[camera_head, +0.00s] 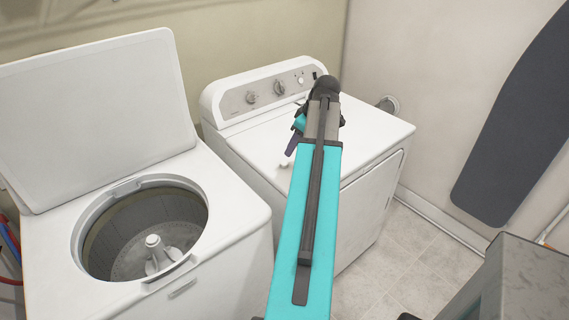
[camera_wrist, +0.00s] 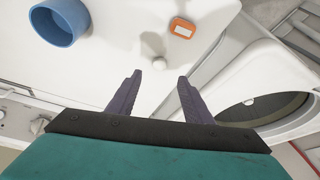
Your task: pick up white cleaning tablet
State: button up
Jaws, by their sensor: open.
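A small white piece, which looks like the cleaning tablet (camera_wrist: 159,63), lies on the white dryer top (camera_wrist: 110,55) in the wrist view, just beyond my fingertips. A larger pale, rounded shape (camera_wrist: 152,42) is right behind it; I cannot tell whether the two are one thing. A small white piece also shows near the dryer's front left edge in the head view (camera_head: 284,165). My gripper (camera_wrist: 160,77) is open and empty, its two purple fingers apart on either side of the small piece's line. In the head view my gripper (camera_head: 291,147) is partly hidden by my arm.
A blue bowl (camera_wrist: 60,22) and an orange item with a white patch (camera_wrist: 181,28) are on the dryer top. The washer (camera_head: 215,190) stands left with its lid up and tub open. An ironing board (camera_head: 515,120) is at the right wall.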

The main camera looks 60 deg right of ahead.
jog(key=shift+p+x, duration=0.35)
jog(key=shift+x, duration=1.55)
jog(key=shift+f, duration=0.1)
jog(key=shift+p+x, duration=0.8)
jog(key=shift+x, duration=0.25)
jog(key=shift+p+x, duration=0.45)
jog(key=shift+x, duration=1)
jog(key=shift+w, duration=0.1)
jog(key=shift+c, duration=0.3)
jog(key=c, duration=1.1)
